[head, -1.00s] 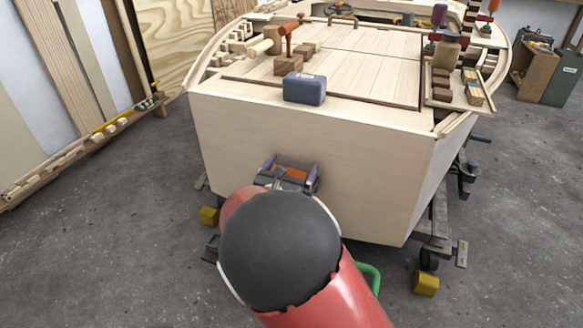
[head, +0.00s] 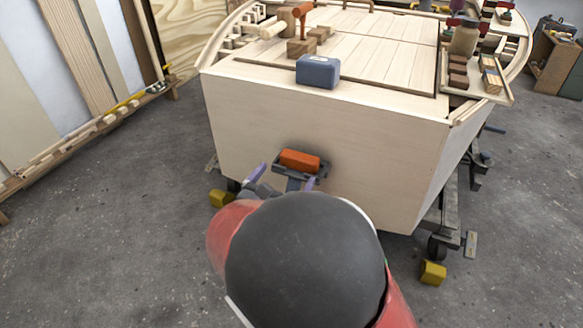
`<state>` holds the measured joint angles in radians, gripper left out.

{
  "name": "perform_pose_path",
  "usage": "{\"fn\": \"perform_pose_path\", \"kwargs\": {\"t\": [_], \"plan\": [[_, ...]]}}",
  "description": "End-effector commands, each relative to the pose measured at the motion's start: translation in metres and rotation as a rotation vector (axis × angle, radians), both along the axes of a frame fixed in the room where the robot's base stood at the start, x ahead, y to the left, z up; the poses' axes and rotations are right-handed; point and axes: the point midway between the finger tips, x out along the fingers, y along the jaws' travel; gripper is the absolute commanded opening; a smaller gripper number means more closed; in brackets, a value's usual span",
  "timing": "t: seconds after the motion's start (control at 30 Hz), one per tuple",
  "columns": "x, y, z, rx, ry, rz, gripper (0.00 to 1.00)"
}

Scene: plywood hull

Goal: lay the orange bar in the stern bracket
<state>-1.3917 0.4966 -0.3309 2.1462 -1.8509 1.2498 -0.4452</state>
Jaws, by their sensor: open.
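The orange bar (head: 299,161) lies in the dark stern bracket (head: 314,176) on the plywood stern panel, and its long side runs across the picture. The bar seems to rest within the bracket; how deep it sits cannot be told. My gripper (head: 284,178) is open just in front of and below the bar. Its two purple-tipped fingers stand apart, and I see no finger touching the bar. My own arm hides the gripper's base and the area below the bracket.
A blue-grey box (head: 318,71) sits on the deck edge above the bracket. A wooden mallet (head: 303,25) and blocks lie behind it. A tray (head: 476,75) with blocks is at the right. Yellow wheel chocks (head: 433,273) lie on the floor. Grey floor at left is clear.

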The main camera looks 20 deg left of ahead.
Motion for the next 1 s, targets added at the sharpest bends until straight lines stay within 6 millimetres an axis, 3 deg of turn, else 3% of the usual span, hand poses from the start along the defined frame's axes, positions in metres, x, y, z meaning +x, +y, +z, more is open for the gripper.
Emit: {"fn": "perform_pose_path", "kwargs": {"t": [0.33, 0.47, 0.57, 0.63, 0.7, 0.8, 0.9, 1.0], "plan": [[-0.007, -0.001, 0.0, 0.002, 0.001, -0.004, 1.0], [0.004, -0.031, 0.007, 0.073, 0.033, -0.091, 1.0], [0.019, -0.096, 0.016, 0.234, 0.099, -0.284, 1.0], [0.021, -0.158, 0.022, 0.411, 0.153, -0.472, 1.0], [0.011, -0.219, 0.024, 0.618, 0.198, -0.672, 1.0], [-0.019, -0.287, 0.024, 0.933, 0.233, -0.937, 1.0], [-0.057, -0.331, 0.025, 1.265, 0.228, -1.169, 1.0], [-0.096, -0.356, 0.028, 1.612, 0.184, -1.361, 1.0]]}}
